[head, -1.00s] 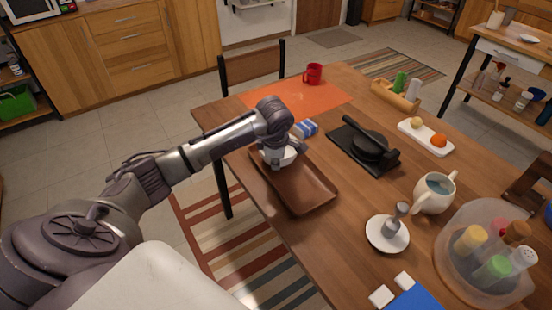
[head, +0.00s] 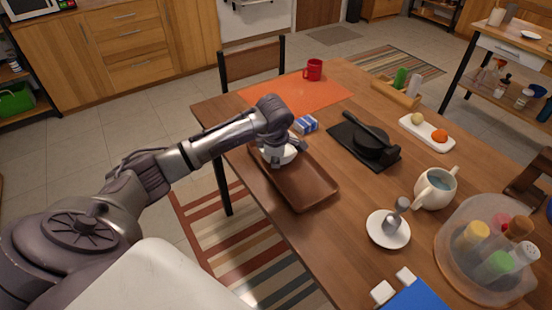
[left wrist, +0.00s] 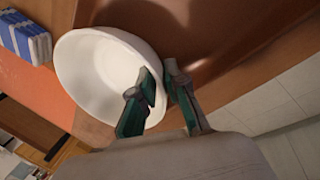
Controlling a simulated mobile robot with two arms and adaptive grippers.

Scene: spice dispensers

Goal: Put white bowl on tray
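The white bowl (head: 284,156) is at the far-left end of the brown tray (head: 312,196) in the head view, partly hidden by my left gripper (head: 284,146). In the left wrist view the bowl (left wrist: 88,72) shows large, with one finger inside it and the other outside. My left gripper (left wrist: 161,70) is closed across its rim. The brown surface of the tray lies beside the bowl there. I cannot tell whether the bowl's base touches the tray. My right gripper is not in view.
A blue and white packet (head: 305,125) stands close behind the bowl. A black press-like device (head: 368,143) is right of the tray. An orange placemat (head: 310,93) with a red mug (head: 313,69) lies beyond. A white saucer (head: 388,229) and a jug (head: 435,190) are nearer.

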